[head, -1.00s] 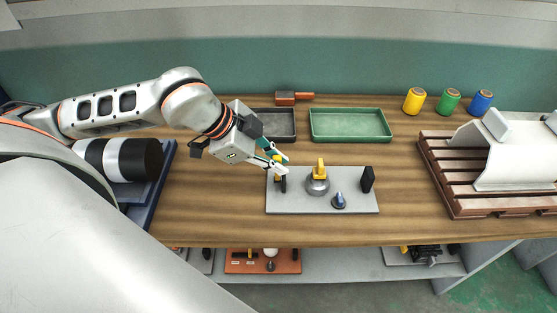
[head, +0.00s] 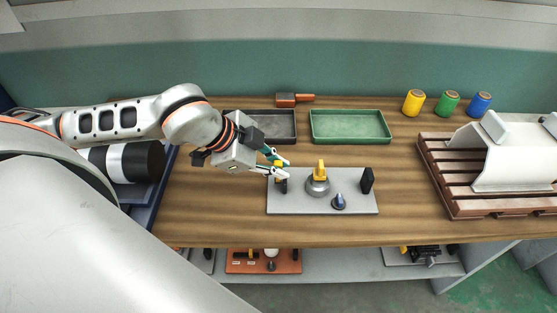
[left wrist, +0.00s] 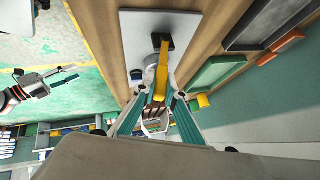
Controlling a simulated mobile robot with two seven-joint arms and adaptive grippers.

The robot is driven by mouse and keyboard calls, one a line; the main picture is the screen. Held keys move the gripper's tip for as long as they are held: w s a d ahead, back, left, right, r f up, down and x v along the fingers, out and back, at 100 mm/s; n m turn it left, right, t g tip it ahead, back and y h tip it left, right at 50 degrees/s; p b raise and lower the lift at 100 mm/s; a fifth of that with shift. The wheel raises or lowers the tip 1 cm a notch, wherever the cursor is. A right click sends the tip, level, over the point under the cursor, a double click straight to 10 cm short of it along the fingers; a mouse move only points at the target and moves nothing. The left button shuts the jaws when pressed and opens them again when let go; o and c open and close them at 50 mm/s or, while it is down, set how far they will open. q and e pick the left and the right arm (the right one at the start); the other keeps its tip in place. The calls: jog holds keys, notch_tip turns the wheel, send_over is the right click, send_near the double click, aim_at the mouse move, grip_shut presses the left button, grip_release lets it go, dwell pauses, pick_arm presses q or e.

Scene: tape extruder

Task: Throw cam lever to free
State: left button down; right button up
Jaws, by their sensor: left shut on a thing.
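A grey plate (head: 325,204) lies on the workbench with a small yellow lever (head: 279,165) on a black mount (head: 284,186) at its left end. My left gripper (head: 284,168) is shut on this lever, its fingertips partly hiding it. In the left wrist view the yellow lever (left wrist: 159,88) stands between the two teal fingers (left wrist: 158,112). At the plate's middle is a grey dome with a yellow tab (head: 319,173), with a blue knob (head: 338,201) in front and an upright black block (head: 367,179) at right. My right gripper (left wrist: 70,72) is open and empty, away from the bench.
Yellow, green and blue spools (head: 448,102) are at back right. A brown slatted pallet (head: 437,180) bears white pieces. Bare wood lies in front.

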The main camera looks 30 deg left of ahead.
pick_arm(q)
jog(key=shift+s+d+p, duration=0.1)
jog(key=shift+p, duration=0.2)
jog(key=c, duration=2)
grip_release()
